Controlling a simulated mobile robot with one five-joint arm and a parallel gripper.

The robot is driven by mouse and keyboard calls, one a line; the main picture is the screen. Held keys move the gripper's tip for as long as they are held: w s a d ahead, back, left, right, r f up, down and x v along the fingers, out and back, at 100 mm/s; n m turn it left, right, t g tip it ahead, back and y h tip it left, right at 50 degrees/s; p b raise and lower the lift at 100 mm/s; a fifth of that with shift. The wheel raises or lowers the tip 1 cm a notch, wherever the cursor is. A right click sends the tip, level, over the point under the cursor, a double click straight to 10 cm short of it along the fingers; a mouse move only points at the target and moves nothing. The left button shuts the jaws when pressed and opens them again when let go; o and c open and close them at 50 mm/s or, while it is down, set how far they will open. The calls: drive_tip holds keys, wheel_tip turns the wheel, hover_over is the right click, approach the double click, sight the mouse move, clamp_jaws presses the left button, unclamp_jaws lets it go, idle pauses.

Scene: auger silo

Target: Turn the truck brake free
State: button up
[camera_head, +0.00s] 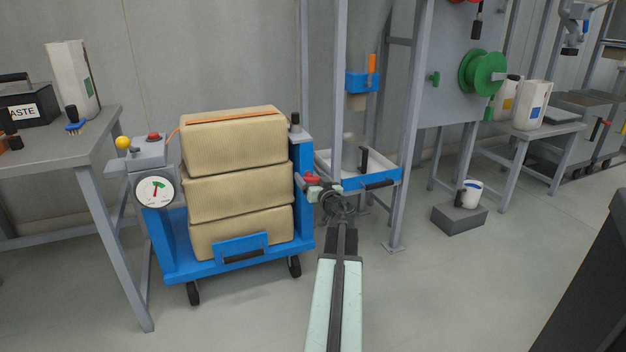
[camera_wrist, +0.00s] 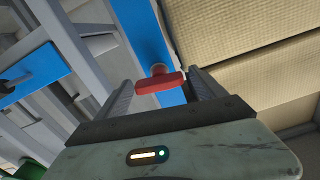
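A blue truck (camera_head: 178,262) stands on the floor at the left of the head view, stacked with pale ribbed bales (camera_head: 235,145). A red T-shaped handle (camera_head: 312,177), apparently the brake, sits on the truck's right blue post; the wrist view also shows the red handle (camera_wrist: 160,82) against the blue post. My gripper (camera_head: 320,190) is at this handle. In the wrist view, my gripper's fingers (camera_wrist: 160,85) are spread, one on each side of the handle. The handle nearly spans the gap; whether a finger touches it I cannot tell.
A grey table (camera_head: 60,140) stands at left. A frame with a blue tray (camera_head: 385,180) stands close to the right of my gripper. A grey block (camera_head: 460,217) lies on the floor.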

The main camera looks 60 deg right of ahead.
drive_tip(key=c, duration=1.2)
drive_tip(key=shift+n, duration=1)
drive_tip(key=o, duration=1.3)
drive_tip(key=shift+o, duration=0.2)
drive_tip(key=v, duration=0.8)
drive_tip(key=shift+w, duration=0.1)
